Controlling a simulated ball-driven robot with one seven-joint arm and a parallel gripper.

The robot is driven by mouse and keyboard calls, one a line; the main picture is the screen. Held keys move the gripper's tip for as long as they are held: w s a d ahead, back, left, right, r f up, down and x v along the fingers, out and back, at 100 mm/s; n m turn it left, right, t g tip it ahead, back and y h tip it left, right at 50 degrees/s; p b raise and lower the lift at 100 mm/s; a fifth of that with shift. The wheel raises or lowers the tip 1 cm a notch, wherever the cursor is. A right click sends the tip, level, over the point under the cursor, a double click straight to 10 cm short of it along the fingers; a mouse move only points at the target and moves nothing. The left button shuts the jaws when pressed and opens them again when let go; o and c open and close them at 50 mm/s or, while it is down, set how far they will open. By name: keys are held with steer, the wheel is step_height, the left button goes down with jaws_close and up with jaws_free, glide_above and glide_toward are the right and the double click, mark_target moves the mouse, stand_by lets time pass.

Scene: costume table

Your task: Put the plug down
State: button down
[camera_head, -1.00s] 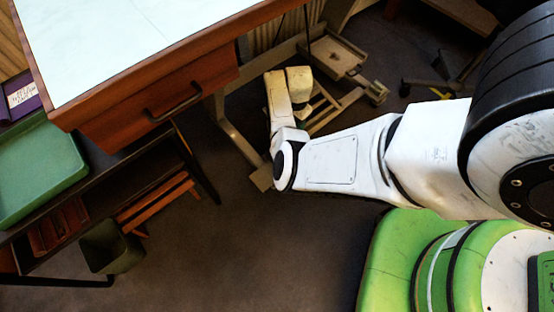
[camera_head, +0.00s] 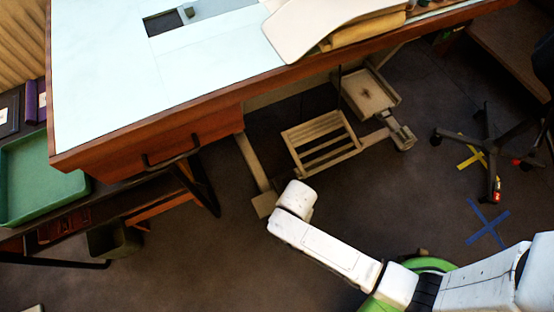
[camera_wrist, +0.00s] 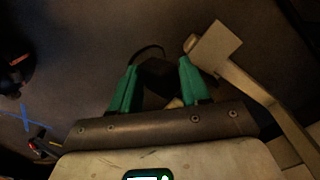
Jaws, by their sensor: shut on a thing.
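My gripper (camera_wrist: 157,72) shows in the wrist view with two green fingers. It is shut on a dark object, the plug (camera_wrist: 155,78), which sits between the fingers; a thin dark curved line like a cord loops above it. The plug is dim and its exact shape is hard to make out. In the head view my white arm reaches low over the floor, in front of the table; the fingers and the plug do not show there.
The pale-topped table (camera_head: 120,95) fills the upper left, with a dark rectangle (camera_head: 165,22) and a small grey block (camera_head: 187,12) on it. A green tray (camera_head: 40,185) is at left. Below the table are a slatted frame (camera_head: 320,142) and a beige foot (camera_wrist: 215,45). Open floor (camera_head: 200,260) lies in front.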

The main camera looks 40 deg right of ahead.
steer(key=shift+s+a, duration=0.45)
steer(key=shift+a, duration=0.05)
steer(key=shift+w+a+f, duration=0.1)
steer(key=shift+w+f, duration=0.05)
steer(key=shift+f, duration=0.05)
steer(key=w+d+f+b, duration=0.2)
steer(key=w+f+b, duration=0.25)
steer(key=w, duration=0.45)
steer(key=b, duration=0.4)
glide_above(268, 202)
steer(key=f, duration=0.4)
steer(key=shift+s+f, duration=0.3)
steer(key=shift+s, duration=0.1)
steer(key=shift+w+f+b, duration=0.15)
steer(key=shift+f+b, duration=0.5)
steer(key=shift+f, duration=0.25)
steer(key=shift+w+f+b, duration=0.15)
steer(key=shift+f+b, duration=0.45)
steer(key=shift+f, duration=0.25)
steer(key=shift+f, duration=0.4)
steer(key=shift+f+b, duration=0.2)
steer(key=shift+b, duration=0.15)
